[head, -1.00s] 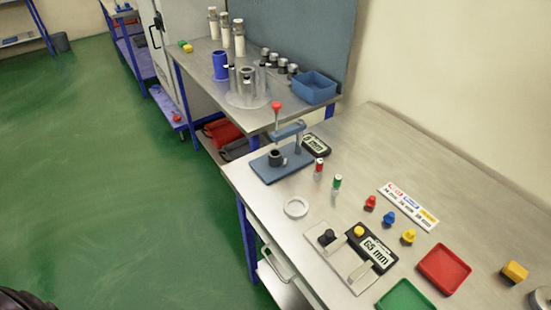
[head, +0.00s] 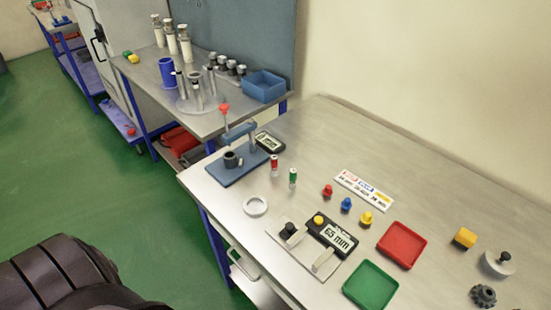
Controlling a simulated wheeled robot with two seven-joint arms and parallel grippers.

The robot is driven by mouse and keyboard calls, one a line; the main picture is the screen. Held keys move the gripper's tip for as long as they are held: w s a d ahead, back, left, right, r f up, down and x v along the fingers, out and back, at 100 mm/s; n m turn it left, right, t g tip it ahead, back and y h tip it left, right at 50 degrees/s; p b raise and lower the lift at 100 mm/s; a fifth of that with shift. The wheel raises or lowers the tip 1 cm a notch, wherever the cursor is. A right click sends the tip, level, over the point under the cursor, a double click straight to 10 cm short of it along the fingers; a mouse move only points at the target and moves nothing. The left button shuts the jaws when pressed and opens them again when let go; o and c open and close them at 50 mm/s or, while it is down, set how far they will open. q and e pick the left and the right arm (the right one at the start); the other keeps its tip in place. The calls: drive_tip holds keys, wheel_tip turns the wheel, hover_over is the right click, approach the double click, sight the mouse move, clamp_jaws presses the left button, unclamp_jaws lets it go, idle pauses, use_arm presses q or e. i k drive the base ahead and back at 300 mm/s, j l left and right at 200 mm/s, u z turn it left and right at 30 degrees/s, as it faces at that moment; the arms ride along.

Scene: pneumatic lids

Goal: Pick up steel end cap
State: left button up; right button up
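No part is clearly marked as the steel end cap. A round silver piece with a black knob (head: 498,263) sits at the right of the near bench. Several short grey cylinders (head: 223,65) stand in a row on the far bench, with upright metal rods (head: 196,92) on a round plate beside them. Which of these is the end cap I cannot tell. A dark ribbed part of my own body fills the lower left corner. Neither gripper shows.
The near bench (head: 330,125) holds a blue-based press (head: 235,165), a pale ring (head: 255,206), a 65 mm gauge (head: 332,236), a red tray (head: 401,244), a green tray (head: 371,284), a yellow block (head: 464,237) and a dark gear (head: 483,296). Its back is clear.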

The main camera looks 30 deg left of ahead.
sight(230, 160)
drive_tip(key=j+z, duration=1.05)
drive_tip(key=z, duration=0.15)
